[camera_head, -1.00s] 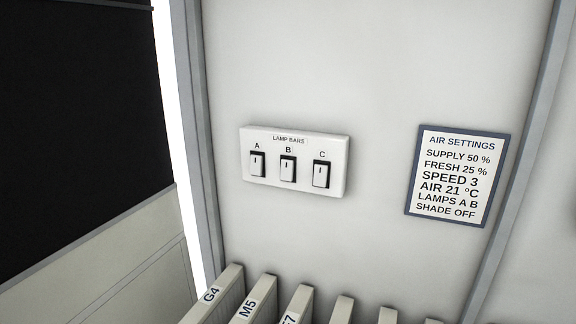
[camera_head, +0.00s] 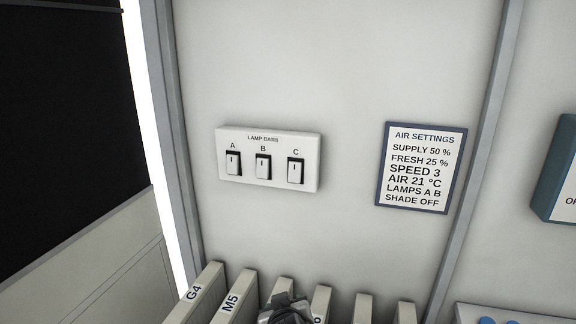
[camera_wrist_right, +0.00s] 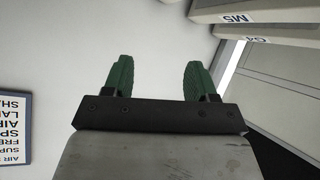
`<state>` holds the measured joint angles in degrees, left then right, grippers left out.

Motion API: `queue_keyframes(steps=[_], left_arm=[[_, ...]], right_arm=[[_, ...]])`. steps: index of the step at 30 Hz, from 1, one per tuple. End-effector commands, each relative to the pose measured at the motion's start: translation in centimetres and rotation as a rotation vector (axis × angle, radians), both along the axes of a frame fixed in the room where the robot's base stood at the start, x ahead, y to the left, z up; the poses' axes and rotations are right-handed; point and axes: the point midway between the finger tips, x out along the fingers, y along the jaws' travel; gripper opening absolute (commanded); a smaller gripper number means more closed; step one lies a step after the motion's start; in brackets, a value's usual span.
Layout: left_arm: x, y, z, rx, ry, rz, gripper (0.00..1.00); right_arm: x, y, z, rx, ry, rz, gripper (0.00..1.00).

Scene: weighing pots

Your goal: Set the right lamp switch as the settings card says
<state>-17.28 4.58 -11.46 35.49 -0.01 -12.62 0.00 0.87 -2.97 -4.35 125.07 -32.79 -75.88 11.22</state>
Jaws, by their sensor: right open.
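The white lamp bars panel (camera_head: 268,184) is on the wall, with rocker switches A (camera_head: 233,163), B (camera_head: 263,167) and C (camera_head: 296,171). The rockers look much alike; I cannot tell surely which way each is tipped. The settings card (camera_head: 421,168) hangs to its right and reads "LAMPS A B", among other lines. It also shows upside down in the right wrist view (camera_wrist_right: 14,128). My right gripper (camera_wrist_right: 158,76) has its green fingers apart with nothing between them. Part of my right arm shows below the panel in the head view. My left gripper is out of view.
Several upright labelled boards, including G4 (camera_head: 196,292) and M5 (camera_head: 232,302), stand below the panel. A blue-edged box (camera_head: 558,180) is at the right edge. Wall posts flank the panel and card. The wall around the panel is clear.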

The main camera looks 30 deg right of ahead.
Motion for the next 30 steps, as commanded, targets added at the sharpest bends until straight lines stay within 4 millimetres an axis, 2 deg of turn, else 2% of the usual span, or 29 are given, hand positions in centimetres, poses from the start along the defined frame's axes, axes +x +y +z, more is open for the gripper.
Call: queue_keyframes(steps=[1,3,6,9,12,15,17,23,30], left_arm=[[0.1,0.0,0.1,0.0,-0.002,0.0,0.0],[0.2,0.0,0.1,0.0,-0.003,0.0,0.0],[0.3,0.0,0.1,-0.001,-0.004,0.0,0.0],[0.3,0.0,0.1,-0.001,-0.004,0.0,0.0],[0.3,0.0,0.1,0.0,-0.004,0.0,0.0],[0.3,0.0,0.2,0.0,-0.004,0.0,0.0],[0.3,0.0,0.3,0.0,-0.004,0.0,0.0],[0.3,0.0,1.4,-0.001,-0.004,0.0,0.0],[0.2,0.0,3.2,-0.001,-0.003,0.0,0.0]], right_arm=[[1.8,-0.4,2.8,-0.017,-0.079,-0.042,0.57],[3.9,-1.1,7.0,-0.047,-0.192,-0.113,0.57],[6.0,-1.9,13.3,-0.087,-0.353,-0.212,0.57],[6.9,-2.4,18.6,-0.118,-0.479,-0.291,0.57],[7.2,-2.6,22.3,-0.14,-0.563,-0.344,0.57],[7.2,-2.8,24.2,-0.151,-0.608,-0.372,0.57],[7.3,-2.9,24.7,-0.155,-0.618,-0.38,0.57],[8.8,-4.8,25.0,-0.161,-0.618,-0.382,0.57],[11.9,-8.3,25.1,-0.161,-0.617,-0.381,0.57]])
